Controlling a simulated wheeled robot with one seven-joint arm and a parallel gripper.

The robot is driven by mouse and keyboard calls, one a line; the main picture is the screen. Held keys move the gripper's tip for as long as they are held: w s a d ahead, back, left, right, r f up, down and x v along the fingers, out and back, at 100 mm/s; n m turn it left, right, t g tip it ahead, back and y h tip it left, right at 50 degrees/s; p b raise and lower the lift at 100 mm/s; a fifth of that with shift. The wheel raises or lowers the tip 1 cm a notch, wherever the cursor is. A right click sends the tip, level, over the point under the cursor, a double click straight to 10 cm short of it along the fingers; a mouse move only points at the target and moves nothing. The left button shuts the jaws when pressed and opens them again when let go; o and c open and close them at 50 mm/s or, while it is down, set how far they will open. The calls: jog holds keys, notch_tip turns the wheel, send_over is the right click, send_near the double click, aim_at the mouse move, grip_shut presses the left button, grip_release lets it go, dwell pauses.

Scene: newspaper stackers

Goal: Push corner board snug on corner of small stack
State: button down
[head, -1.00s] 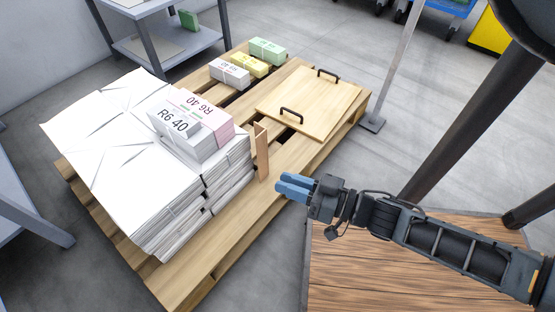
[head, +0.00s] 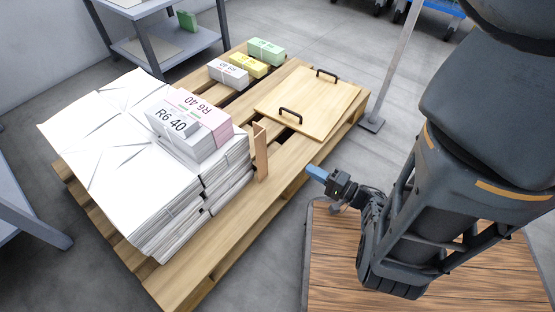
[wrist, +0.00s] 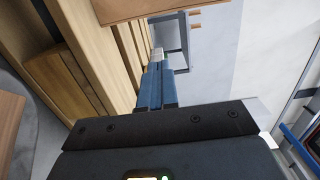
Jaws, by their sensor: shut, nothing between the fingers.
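The corner board (head: 261,155) is a tan upright angled strip at the right corner of the white newspaper stack (head: 160,235). A narrow gap seems to show between its upper part and the stack; lower down I cannot tell if they touch. My gripper (head: 312,172) is shut and empty, with blue fingers, to the right of the corner board and apart from it, just past the pallet edge. In the wrist view the blue fingers (wrist: 156,75) lie together. A brown surface (wrist: 145,10) at the top of that view looks like the corner board.
The stack stands on a wooden pallet (head: 215,275) with bundles labelled R6 40 (head: 190,125) on top. A handled wooden board (head: 310,105) and small bundles (head: 248,65) lie farther back. A metal post (head: 385,75) stands right of the pallet.

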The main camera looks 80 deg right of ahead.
aim_at(264, 160)
jog(key=w+a+b+x, duration=0.1)
jog(key=a+x, duration=0.1)
jog(key=x, duration=1)
jog(key=shift+w+a+b, duration=0.25)
jog(key=shift+b, duration=0.1)
jog(key=shift+w, duration=0.1)
jog(key=w, duration=0.1)
jog(key=w+p, duration=0.1)
jog(key=shift+w+a, duration=0.3)
jog(key=shift+a, duration=0.1)
jog(key=shift+w+a, duration=0.15)
jog(key=shift+w, duration=0.3)
jog(key=shift+s, duration=0.15)
